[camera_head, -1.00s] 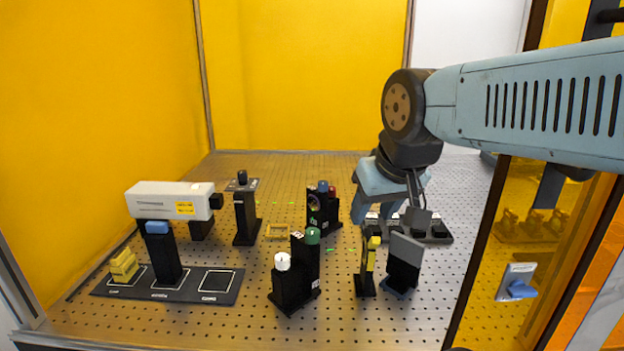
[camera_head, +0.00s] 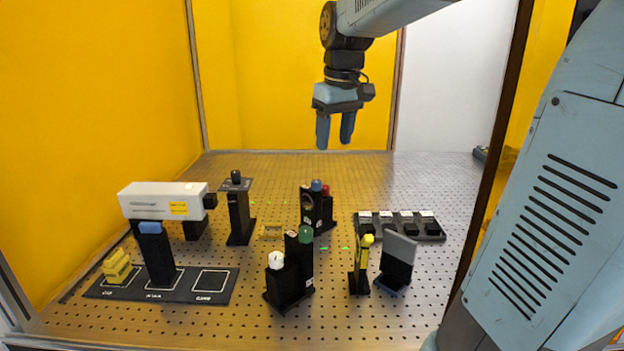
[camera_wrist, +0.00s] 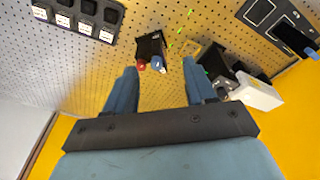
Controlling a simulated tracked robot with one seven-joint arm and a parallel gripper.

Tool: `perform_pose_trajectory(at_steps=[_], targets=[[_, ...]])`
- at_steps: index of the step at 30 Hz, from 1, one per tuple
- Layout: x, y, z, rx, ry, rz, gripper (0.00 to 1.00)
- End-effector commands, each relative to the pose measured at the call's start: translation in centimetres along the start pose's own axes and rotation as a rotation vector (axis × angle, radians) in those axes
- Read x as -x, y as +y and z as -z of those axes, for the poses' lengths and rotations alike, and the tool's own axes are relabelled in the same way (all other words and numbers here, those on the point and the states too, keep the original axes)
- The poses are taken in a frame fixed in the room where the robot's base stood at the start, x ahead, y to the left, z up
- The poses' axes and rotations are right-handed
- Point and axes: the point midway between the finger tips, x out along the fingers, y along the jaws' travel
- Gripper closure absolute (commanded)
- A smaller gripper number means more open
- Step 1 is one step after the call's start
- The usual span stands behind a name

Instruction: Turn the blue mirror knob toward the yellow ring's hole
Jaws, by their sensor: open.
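The blue mirror knob (camera_head: 316,185) sits on top of a black mount (camera_head: 318,210) near the middle of the table, with a red knob (camera_head: 326,191) beside it. The blue knob also shows in the wrist view (camera_wrist: 158,67), between and beyond my fingers. My gripper (camera_head: 335,145) is open and empty, pointing down, high above the far part of the table and apart from the mount. A yellow post piece (camera_head: 365,255) stands at the front right on a black base; I cannot make out a hole in it. A small yellow frame (camera_head: 270,232) lies left of the mount.
A black mount with white (camera_head: 276,260) and green (camera_head: 305,234) knobs stands in front. A white laser-like box (camera_head: 160,200) is at left, a grey plate (camera_head: 399,247) at right, a black tray (camera_head: 428,232) behind it. The far table is clear.

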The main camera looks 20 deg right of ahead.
Motion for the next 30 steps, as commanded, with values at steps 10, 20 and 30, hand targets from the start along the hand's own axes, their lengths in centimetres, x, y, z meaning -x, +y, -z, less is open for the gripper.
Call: perform_pose_trajectory(at_steps=[10,20,30], targets=[[-1.4,2.1,7.4,0.117,-0.122,0.033,0.45],[-2.4,2.7,9.9,0.164,-0.166,0.046,0.45],[-6.7,2.5,9.2,0.165,-0.170,0.047,0.45]])
